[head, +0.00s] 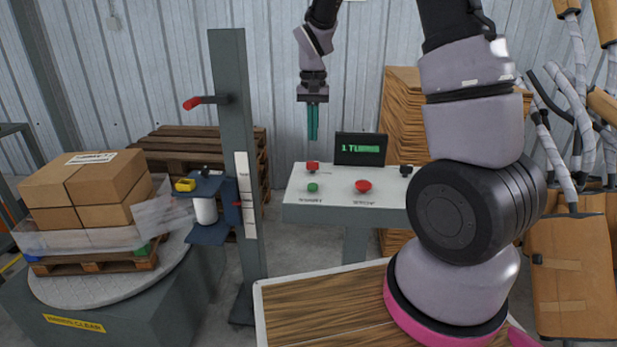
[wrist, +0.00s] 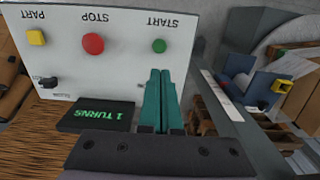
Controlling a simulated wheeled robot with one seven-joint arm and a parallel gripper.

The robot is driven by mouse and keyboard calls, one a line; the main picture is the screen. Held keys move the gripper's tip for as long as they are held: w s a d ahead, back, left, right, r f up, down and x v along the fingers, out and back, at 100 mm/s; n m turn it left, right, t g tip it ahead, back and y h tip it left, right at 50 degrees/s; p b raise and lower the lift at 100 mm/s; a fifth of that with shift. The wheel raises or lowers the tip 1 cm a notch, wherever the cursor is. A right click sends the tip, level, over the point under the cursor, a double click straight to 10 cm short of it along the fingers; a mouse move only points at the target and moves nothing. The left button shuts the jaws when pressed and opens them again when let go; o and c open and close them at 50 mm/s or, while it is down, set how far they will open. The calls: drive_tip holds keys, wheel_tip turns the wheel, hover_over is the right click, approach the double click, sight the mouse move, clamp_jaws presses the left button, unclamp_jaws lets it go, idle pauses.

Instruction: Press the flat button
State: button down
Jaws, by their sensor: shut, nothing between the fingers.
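A white control panel (head: 335,207) stands on a grey post. On it a small green button (head: 313,188) looks low and flat; in the wrist view its label reads START (wrist: 159,45). A larger red STOP button (head: 362,186) has a domed head and also shows in the wrist view (wrist: 93,44). A yellow PART button (wrist: 37,37) shows only in the wrist view; my arm hides it in the head view. My gripper (head: 312,138) is shut and empty, its teal fingers pointing down above the panel's back left, apart from it.
A display (head: 360,149) reading "1 TURNS" stands at the panel's back edge. A red knob (head: 312,166) and a black knob (head: 406,170) sit behind the buttons. A grey wrapper mast (head: 238,170) rises left of the panel, beside boxes (head: 85,185) on a turntable.

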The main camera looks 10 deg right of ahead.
sight(313, 185)
wheel_tip(313, 185, down, 14)
idle(0.7)
